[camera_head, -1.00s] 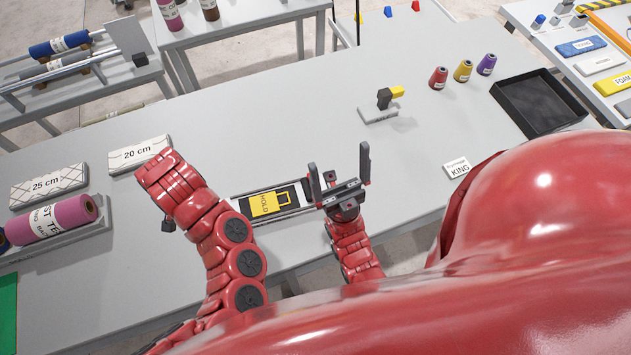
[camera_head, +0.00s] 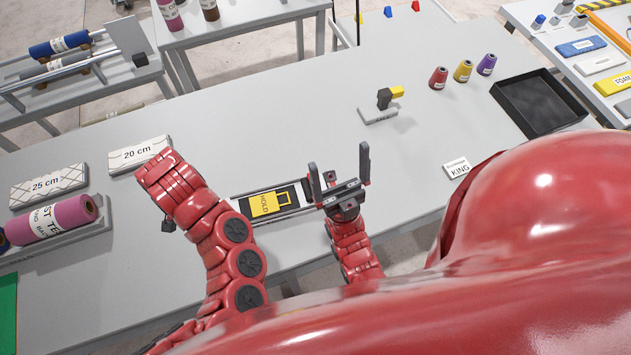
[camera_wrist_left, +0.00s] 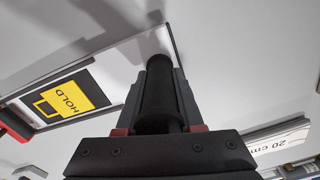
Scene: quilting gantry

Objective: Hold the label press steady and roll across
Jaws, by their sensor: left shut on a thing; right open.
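The press with the yellow HOLD plate (camera_head: 264,204) on a black pad lies between two rails at the table's front. It also shows in the left wrist view (camera_wrist_left: 68,101). My left gripper (camera_wrist_left: 158,75) is shut on a black cylindrical handle (camera_wrist_left: 157,98), left of the HOLD plate in the head view. There my own arm hides most of that gripper. What the handle's lower end joins is hidden. My right gripper (camera_head: 339,172) is open and empty, fingers up, just right of the HOLD plate. I cannot tell whether it touches the rails.
A 20 cm block (camera_head: 140,154) and a 25 cm block (camera_head: 48,186) lie at the left, near a pink roll (camera_head: 62,217). A yellow-tipped black tool (camera_head: 386,98), several thread cones (camera_head: 463,71), a black tray (camera_head: 540,104) and a KING card (camera_head: 457,168) stand right. The middle is clear.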

